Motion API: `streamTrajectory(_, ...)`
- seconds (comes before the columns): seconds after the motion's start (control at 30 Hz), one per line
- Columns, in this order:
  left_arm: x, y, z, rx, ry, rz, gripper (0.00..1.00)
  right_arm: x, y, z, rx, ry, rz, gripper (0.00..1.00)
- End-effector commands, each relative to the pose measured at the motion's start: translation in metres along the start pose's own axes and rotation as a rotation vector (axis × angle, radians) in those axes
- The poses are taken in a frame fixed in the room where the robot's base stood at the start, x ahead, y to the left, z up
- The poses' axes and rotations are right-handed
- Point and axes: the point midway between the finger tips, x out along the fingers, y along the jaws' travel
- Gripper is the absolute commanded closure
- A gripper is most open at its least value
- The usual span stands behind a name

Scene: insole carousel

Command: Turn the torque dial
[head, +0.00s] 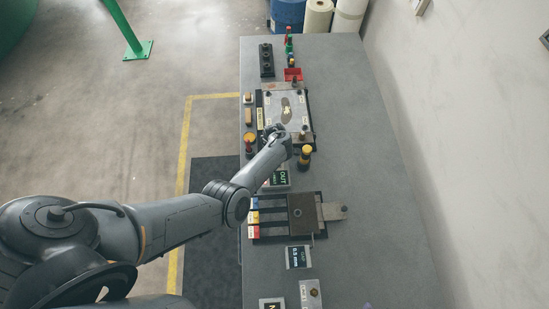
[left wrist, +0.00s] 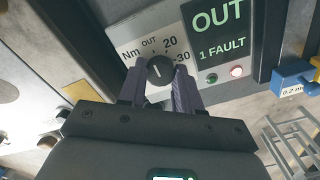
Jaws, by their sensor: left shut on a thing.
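The torque dial (left wrist: 160,70) is a round dark knob with a short pale pointer line, in the left wrist view. It sits on a light plate (left wrist: 127,47) marked "Nm", "OUT", "20" and "30". The pointer runs roughly up the picture; its exact reading is too small to tell. My left gripper (left wrist: 158,80) is shut on the dial, with one finger on each side of it. In the head view my left gripper (head: 279,131) is over the middle of the bench, and the dial is hidden behind my arm. My right gripper is not in view.
Beside the dial a green display (left wrist: 216,30) reads "OUT 1 FAULT", with a green and a red lamp below. The bench (head: 380,200) holds a fixture plate (head: 272,104), a yellow-topped post (head: 306,151) and a slotted unit (head: 272,228). Its right side is clear.

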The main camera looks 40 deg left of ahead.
Motion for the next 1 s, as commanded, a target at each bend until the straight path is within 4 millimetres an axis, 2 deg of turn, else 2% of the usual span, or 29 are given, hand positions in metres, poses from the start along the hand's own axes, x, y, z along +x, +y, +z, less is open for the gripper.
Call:
streamTrajectory(0.2, 0.0, 0.0, -0.001, -0.002, 0.001, 0.0, 0.97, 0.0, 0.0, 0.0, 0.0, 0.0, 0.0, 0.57)
streamTrajectory(0.23, 0.0, 0.0, -0.001, -0.002, 0.001, 0.0, 0.64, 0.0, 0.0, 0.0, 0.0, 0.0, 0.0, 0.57)
streamTrajectory(0.4, 0.0, 0.0, -0.001, -0.001, 0.001, 0.0, 0.41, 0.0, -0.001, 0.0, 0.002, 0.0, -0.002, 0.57)
streamTrajectory(0.77, -0.005, 0.0, 0.0, 0.001, 0.001, 0.0, 0.41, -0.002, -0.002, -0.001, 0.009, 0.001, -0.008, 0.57)
streamTrajectory(1.0, -0.037, 0.0, 0.0, 0.001, 0.001, 0.002, 0.41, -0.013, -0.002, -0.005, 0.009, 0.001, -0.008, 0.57)
